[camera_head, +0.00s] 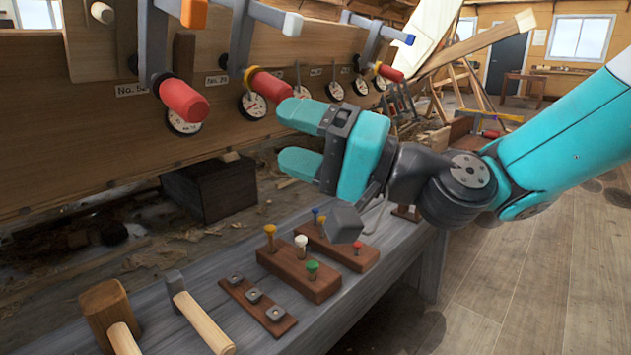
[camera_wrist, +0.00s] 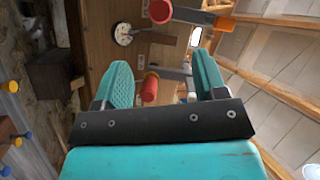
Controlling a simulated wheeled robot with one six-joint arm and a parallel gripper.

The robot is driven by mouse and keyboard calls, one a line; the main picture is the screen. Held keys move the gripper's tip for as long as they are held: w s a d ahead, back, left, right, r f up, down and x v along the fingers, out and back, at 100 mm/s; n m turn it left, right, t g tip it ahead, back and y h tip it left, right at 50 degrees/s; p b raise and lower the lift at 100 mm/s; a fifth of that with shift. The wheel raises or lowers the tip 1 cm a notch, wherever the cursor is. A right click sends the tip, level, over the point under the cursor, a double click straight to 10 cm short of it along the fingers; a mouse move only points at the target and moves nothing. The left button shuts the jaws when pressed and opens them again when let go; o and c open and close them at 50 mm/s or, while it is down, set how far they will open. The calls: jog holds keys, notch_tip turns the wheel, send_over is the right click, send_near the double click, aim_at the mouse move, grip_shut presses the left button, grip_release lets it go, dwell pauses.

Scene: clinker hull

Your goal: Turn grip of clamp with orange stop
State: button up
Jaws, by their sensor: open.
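The clamp with the orange stop (camera_head: 194,13) is at the upper left in the head view, with its red grip (camera_head: 184,100) pointing out from the planks. In the wrist view its orange stop (camera_wrist: 224,23) and red grip (camera_wrist: 160,11) are at the top, beyond the fingers. My gripper (camera_head: 290,140) is open and empty, right of and below that grip in the head view. In the wrist view, another red grip (camera_wrist: 149,90) shows between my fingertips (camera_wrist: 163,75), apart from them, with a white stop (camera_wrist: 191,97) beside it.
The white-stop clamp (camera_head: 292,24) and blue-stop clamp (camera_head: 408,40) stand along the same plank wall, with round dials (camera_head: 253,105). Below is a grey bench (camera_head: 215,295) with mallets (camera_head: 110,315) and peg blocks (camera_head: 300,270). Open floor lies at the right.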

jog(key=shift+b+v, duration=0.7)
jog(key=shift+v, duration=0.3)
dwell(1.2)
jog(key=n+t+h+p, duration=0.5)
jog(key=n+p, duration=0.3)
jog(key=p, duration=1.1)
send_near(186, 101)
jog(key=p+x, duration=0.3)
jog(key=p, duration=0.1)
jog(key=p+x, duration=0.4)
jog(key=p, duration=0.1)
jog(key=w+p+x, duration=0.1)
jog(key=p+x, duration=0.3)
jog(key=shift+d, duration=0.25)
jog(key=shift+w+a+f+p, duration=0.15)
jog(key=shift+w+a+p, duration=0.25)
jog(key=shift+a+p, duration=0.1)
